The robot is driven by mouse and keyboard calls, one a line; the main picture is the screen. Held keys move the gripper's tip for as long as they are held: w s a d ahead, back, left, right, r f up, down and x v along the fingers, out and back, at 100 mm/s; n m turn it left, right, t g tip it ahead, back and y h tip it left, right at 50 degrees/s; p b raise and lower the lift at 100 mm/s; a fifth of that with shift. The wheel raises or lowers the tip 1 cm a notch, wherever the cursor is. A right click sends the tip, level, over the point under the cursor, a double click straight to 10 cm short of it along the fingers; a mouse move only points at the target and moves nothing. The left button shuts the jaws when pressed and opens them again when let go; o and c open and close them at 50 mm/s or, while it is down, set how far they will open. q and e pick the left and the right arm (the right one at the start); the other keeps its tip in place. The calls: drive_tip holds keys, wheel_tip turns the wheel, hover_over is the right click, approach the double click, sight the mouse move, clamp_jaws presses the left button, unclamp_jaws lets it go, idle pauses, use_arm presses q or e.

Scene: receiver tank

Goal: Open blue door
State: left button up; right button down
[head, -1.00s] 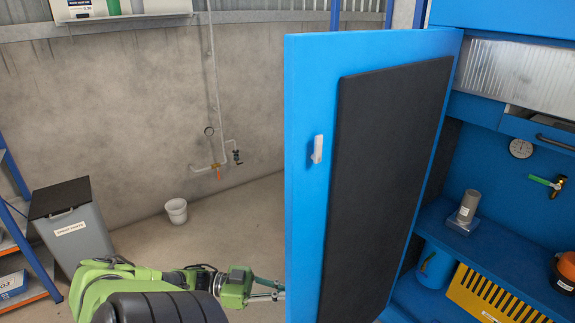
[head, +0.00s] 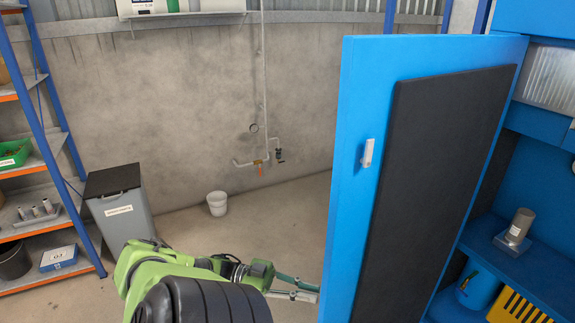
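The blue door (head: 350,170) stands swung well open, with its inner face and black panel (head: 435,190) toward me. A small light grey latch or handle (head: 367,153) is on that face near the free edge. My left gripper (head: 318,292) is low at the door's free edge, on its left side. Its fingertips meet or pass behind the edge, so I cannot tell whether they touch the door or how far apart they are. My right gripper is not in view.
The blue cabinet interior (head: 535,185) shows at right, with a grey cylinder (head: 517,228) on its shelf. A grey bin (head: 120,205), a white bucket (head: 217,203) and a shelf rack (head: 62,140) stand at left. Floor between bucket and door is clear.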

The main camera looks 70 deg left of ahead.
use_arm(q)
drive_tip(key=v, duration=0.8)
idle(0.4)
